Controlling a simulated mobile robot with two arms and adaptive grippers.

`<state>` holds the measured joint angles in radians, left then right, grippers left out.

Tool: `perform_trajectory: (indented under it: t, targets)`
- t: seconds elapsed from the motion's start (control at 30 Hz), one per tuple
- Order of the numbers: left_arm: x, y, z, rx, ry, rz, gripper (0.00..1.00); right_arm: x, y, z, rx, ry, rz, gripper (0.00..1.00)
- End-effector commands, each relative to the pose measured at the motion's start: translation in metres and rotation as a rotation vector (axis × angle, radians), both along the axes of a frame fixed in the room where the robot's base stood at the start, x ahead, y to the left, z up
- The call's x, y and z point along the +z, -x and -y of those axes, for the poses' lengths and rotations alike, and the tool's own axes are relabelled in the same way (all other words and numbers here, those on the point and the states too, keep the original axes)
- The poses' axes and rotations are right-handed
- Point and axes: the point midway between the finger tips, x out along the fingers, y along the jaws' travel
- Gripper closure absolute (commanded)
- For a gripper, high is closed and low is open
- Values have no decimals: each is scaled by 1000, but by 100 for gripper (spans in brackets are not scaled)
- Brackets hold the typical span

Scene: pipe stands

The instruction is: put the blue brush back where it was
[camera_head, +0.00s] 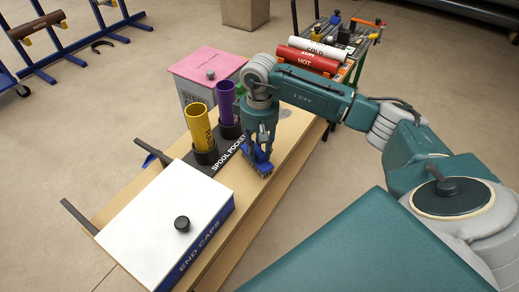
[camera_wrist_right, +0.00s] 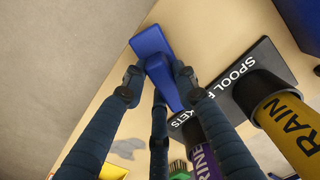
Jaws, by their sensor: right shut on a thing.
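The blue brush shows in the head view (camera_head: 262,167) low over the wooden bench, beside the black SPOOL POCKETS base (camera_head: 232,152). My right gripper (camera_head: 259,148) points down above it. In the right wrist view, the blue brush (camera_wrist_right: 150,41) is between the fingers of my right gripper (camera_wrist_right: 155,85), which is shut on it. I cannot tell whether the brush touches the bench top. My left gripper is not in view.
A yellow spool (camera_head: 198,124) and a purple spool (camera_head: 225,102) stand in the pockets. A white-lidded END CAPS box (camera_head: 150,210) and a pink-lidded box (camera_head: 208,63) flank them. Red HOT and white COLD pipes (camera_head: 306,60) lie behind. Bare wood (camera_head: 293,125) shows at right.

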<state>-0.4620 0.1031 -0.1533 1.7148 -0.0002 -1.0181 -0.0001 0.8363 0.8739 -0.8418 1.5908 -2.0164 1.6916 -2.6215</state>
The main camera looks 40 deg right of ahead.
Motion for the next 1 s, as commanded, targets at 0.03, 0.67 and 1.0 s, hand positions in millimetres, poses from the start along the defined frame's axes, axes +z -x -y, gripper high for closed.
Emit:
perform_trajectory:
  t: [0.03,0.67,1.0]
  targets:
    - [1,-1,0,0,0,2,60,1,-1,0,0,-1,3,93]
    - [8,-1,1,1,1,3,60,-1,0,0,-1,0,1,53]
    - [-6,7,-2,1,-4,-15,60,13,-2,1,0,0,5,53]
